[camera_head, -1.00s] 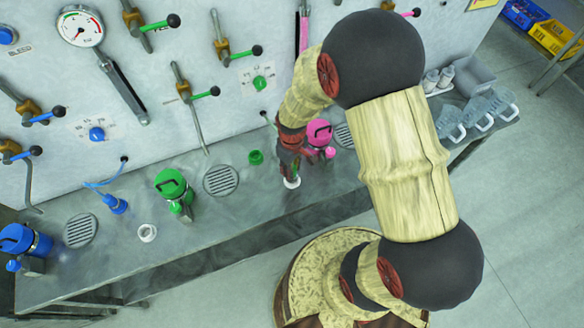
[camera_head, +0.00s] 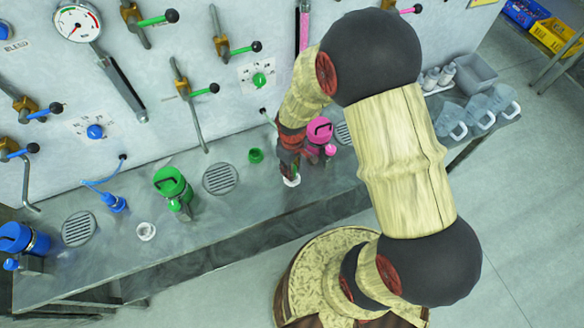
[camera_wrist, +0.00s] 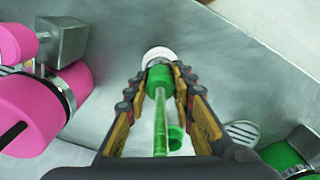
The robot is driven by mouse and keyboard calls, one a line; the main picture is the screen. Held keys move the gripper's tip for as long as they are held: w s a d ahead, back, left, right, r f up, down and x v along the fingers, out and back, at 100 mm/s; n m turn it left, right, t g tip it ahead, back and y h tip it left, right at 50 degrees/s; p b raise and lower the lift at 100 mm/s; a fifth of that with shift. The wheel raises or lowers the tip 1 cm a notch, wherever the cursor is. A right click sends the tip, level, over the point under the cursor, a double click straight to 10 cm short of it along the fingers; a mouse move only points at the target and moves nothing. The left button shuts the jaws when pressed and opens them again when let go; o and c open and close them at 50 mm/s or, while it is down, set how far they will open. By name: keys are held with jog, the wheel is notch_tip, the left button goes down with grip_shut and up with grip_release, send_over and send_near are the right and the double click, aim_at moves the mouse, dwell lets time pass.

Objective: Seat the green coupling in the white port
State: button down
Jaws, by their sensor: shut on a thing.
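My gripper (camera_wrist: 160,82) is shut on the green coupling (camera_wrist: 160,77), with one finger on each side. A thin green hose runs back from the coupling toward the wrist camera. The white port (camera_wrist: 157,55) shows just beyond the coupling's far end and is partly covered by it. I cannot tell whether the coupling touches the port or sits inside it. In the head view my gripper (camera_head: 290,169) points down at the bench, right over the white port (camera_head: 292,181). The coupling is mostly hidden by the gripper there.
A pink canister (camera_head: 319,130) stands close behind the gripper, and at left in the wrist view (camera_wrist: 40,112). A green canister (camera_head: 172,184), a round grille (camera_head: 219,179), a green ring (camera_head: 256,156) and another white ring (camera_head: 146,231) are to the left. Bench between is clear.

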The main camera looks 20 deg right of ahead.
jog(key=c, duration=1.4)
grip_release()
jog(key=shift+r+p, duration=2.5)
jog(key=shift+r, duration=1)
jog(key=shift+s, duration=0.1)
